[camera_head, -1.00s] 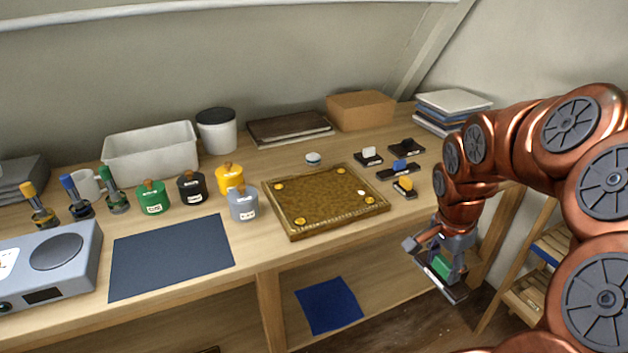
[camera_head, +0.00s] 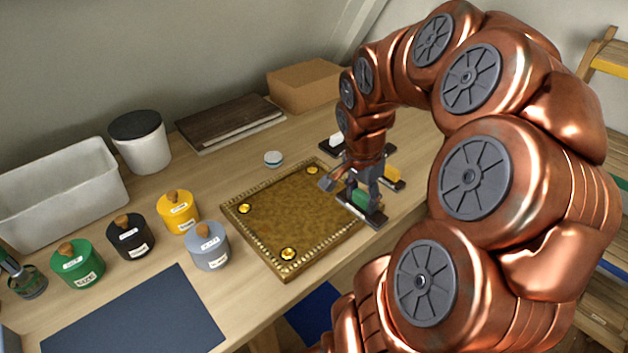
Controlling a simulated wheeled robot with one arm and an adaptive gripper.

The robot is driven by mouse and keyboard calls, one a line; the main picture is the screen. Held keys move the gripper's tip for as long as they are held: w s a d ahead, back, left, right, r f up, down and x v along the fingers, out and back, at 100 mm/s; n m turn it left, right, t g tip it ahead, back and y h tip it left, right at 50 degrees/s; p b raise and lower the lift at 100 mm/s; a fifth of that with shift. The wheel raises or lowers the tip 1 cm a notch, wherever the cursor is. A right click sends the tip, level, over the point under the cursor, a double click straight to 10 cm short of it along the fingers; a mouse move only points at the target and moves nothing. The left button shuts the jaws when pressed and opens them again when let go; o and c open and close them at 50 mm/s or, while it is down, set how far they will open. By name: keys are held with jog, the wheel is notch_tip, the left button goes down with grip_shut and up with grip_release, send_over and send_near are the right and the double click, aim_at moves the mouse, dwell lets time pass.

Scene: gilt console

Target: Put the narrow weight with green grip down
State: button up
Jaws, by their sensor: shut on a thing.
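My gripper (camera_head: 352,190) is shut on the narrow weight with green grip (camera_head: 374,217), a dark flat bar with a green block on top. In the head view the weight hangs below the fingers, at the right edge of the gilt tray (camera_head: 262,258). It overlaps the tray's right corner in the picture. I cannot tell whether its underside touches anything. The fingers hide part of the green grip.
A weight with yellow grip (camera_head: 393,174) and one with white grip (camera_head: 335,140) stand behind my gripper, partly hidden by my arm. Several lidded pots, including a grey one (camera_head: 209,247), stand left. A dark blue mat (camera_head: 135,318) lies front left.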

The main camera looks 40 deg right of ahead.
jog(key=w+d+p, duration=0.1)
jog(key=w, duration=0.3)
jog(key=w+d+p, duration=0.2)
jog(key=w, duration=0.3)
jog(key=w+d+f+p, duration=0.1)
jog(key=w+d, duration=0.1)
jog(key=w, duration=0.2)
jog(key=shift+w+d+f, duration=0.1)
jog(key=shift+w+d, duration=0.1)
jog(key=shift+f+p, duration=1.05)
jog(key=shift+f, duration=0.75)
jog(key=shift+f+b, duration=0.2)
jog(key=shift+b, duration=0.1)
jog(key=o, duration=1.4)
jog(key=shift+r, duration=0.1)
